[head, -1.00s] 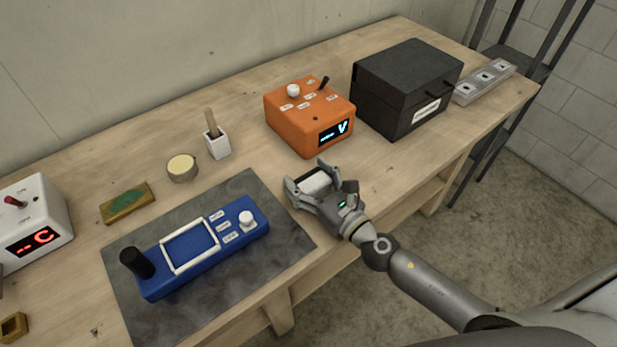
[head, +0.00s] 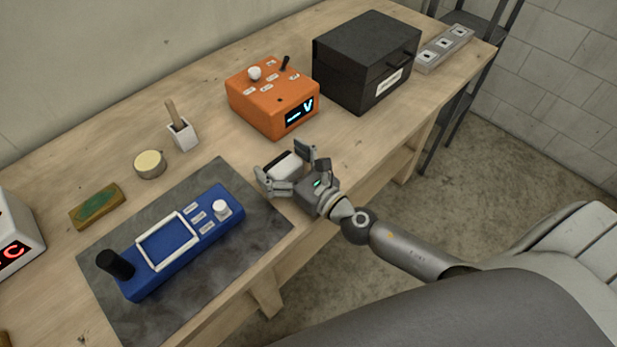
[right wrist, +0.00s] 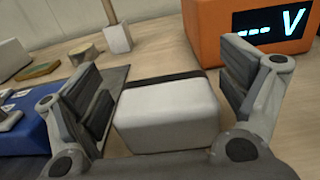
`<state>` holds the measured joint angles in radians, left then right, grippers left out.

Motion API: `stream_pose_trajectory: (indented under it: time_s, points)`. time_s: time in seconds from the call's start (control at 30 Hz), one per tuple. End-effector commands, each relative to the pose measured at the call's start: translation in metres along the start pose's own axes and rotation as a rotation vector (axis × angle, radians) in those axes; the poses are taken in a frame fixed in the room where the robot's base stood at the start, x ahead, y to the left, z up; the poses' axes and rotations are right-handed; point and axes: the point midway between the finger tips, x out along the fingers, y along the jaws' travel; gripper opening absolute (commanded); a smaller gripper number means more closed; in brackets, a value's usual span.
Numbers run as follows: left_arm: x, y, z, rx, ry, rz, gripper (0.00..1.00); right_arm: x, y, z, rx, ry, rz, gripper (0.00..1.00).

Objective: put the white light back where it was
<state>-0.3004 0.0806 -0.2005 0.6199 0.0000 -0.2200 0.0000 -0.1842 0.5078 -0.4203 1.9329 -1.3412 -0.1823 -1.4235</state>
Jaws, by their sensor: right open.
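The white light (head: 285,165) is a small pale block with rounded edges and a dark band at its far side. It rests on the wooden bench (head: 345,137) near the front edge, just right of the grey mat. In the right wrist view the white light (right wrist: 167,112) sits between the open fingers. My right gripper (head: 284,164) is open around it, one finger on each side, with a gap visible at the right finger. It also shows in the right wrist view (right wrist: 170,95). My left gripper is not in view.
A blue device (head: 180,243) lies on the grey mat (head: 245,215). An orange box (head: 262,108) and a black box (head: 355,70) stand behind the gripper. A grey three-socket strip (head: 444,50) lies at the bench's far right end. A tin (head: 149,164) and brush holder (head: 182,135) stand behind the mat.

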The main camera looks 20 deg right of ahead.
Motion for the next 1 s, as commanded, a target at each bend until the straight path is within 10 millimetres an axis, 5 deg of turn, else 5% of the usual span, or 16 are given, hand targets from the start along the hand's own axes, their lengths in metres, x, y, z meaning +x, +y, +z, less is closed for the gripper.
stream_pose_trajectory:
  time_s: [0.5,1.0]
  points:
    - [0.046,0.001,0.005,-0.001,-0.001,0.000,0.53,-0.089,-0.001,-0.004,-0.002,-0.004,-0.001,0.92]
    - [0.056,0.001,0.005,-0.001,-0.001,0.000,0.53,-0.111,-0.001,0.002,-0.002,-0.008,-0.002,0.92]
